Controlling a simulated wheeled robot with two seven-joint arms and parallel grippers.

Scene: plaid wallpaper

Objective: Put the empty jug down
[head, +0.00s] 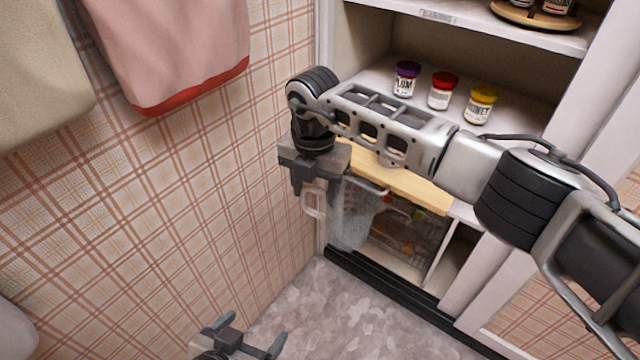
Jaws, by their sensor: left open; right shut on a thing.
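A clear, see-through jug (352,217) hangs in front of the lower part of the white shelf unit. My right gripper (312,190) is shut on the jug at its pale handle, on the jug's left side. The jug looks empty and roughly upright. My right arm reaches across from the right and hides part of the shelf. My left gripper (246,340) is open and empty at the bottom of the view, low over the grey floor and apart from the jug.
Three lidded jars, purple (406,79), red (443,91) and yellow (480,104), stand on the middle shelf. A wooden board (400,182) lies below. A wire basket (408,240) sits lower. The plaid wall (200,200) is close on the left, with hanging towels (175,50).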

